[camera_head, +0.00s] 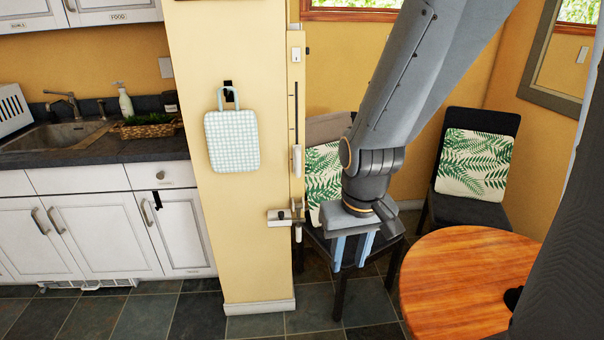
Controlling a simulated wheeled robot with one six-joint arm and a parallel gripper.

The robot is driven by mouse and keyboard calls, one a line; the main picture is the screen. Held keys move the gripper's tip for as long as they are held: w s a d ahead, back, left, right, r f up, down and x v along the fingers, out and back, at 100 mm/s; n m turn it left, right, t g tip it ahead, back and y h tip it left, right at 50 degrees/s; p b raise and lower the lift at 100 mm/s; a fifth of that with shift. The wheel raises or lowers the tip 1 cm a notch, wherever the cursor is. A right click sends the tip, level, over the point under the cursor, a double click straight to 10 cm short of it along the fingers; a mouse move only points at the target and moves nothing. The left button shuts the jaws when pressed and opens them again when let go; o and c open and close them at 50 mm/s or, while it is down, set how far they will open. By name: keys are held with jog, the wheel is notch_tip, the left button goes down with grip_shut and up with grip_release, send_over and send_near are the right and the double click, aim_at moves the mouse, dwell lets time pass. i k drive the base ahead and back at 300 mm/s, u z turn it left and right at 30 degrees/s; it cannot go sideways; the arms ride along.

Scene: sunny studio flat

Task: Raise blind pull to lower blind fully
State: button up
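A vertical strip with a dark slot runs down the right edge of the yellow wall column. A pale, upright handle (297,160), which looks like the blind pull, sits at the slot's lower end. Below it, a small bracket with a knob (285,217) sticks out from the column. My gripper (351,258) points down to the right of and below the handle, apart from it. Its two pale blue fingers are spread with a gap between them, and nothing shows in it. The window (355,12) shows only its lower edge with greenery; no blind is clearly visible.
A chair with a leaf-pattern cushion (322,175) stands behind my gripper. Another dark chair (480,210) and a round wooden table (455,285) are to the right. A checked pot holder (232,140) hangs on the column. Kitchen cabinets (100,235) fill the left.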

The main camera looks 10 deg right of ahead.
aim_at(296, 148)
jog(key=z, duration=0.05)
jog(key=k, duration=0.2)
jog(key=u, duration=0.75)
jog(key=i, duration=0.7)
jog(key=z, duration=0.35)
